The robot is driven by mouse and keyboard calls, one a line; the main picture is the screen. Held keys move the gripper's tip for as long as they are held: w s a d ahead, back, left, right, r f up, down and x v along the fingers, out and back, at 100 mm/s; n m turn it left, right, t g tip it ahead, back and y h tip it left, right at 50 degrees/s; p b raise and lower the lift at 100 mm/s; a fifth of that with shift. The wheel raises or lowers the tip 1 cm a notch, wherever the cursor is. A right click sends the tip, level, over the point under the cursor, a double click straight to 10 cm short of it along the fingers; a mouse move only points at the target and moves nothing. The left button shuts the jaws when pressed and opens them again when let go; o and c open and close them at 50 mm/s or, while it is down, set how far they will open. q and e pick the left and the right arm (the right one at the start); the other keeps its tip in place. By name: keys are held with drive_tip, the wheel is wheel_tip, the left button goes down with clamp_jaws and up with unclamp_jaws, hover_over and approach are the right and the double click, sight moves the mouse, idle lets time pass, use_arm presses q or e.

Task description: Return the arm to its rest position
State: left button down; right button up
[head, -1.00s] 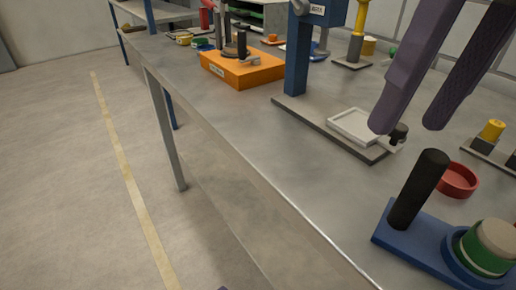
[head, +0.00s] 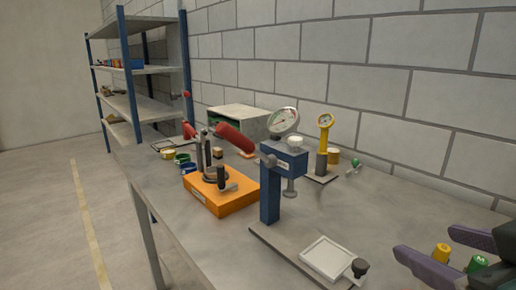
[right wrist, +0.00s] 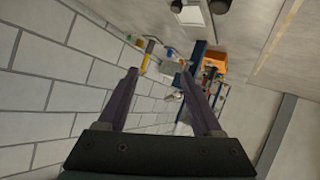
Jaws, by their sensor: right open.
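My right gripper (head: 427,243) is at the lower right edge of the head view, with its two purple fingers apart. In the right wrist view its fingers (right wrist: 159,78) stand apart with nothing between them. It is above the right part of the bench, with a yellow-topped piece (head: 441,253) and a green-topped piece (head: 477,263) behind or between the fingers; I cannot tell whether they touch. My left gripper does not show.
A blue press stand with a dial (head: 270,190) and a white tray (head: 327,257) stand left of my right gripper. An orange base (head: 222,196), a yellow gauge stand (head: 322,150) and a shelf rack (head: 150,75) are farther back. The grey bench front (head: 190,245) is clear.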

drive_tip(key=s+f+m+g+p, duration=0.1)
drive_tip(key=s+f+g, duration=0.3)
drive_tip(key=s, duration=0.5)
drive_tip(key=s+f+g+p, duration=0.1)
drive_tip(key=s+f+g, duration=0.35)
drive_tip(key=s, duration=0.45)
use_arm(q)
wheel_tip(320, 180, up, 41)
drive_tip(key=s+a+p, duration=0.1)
drive_tip(key=p, duration=3.6)
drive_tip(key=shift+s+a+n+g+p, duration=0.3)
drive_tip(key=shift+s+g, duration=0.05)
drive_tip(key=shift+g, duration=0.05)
use_arm(e)
wheel_tip(320, 180, up, 38)
drive_tip(key=w, duration=0.1)
drive_tip(key=shift+w+d+r+y, duration=0.15)
drive_tip(key=shift+d+y, duration=0.15)
drive_tip(key=shift+y, duration=0.1)
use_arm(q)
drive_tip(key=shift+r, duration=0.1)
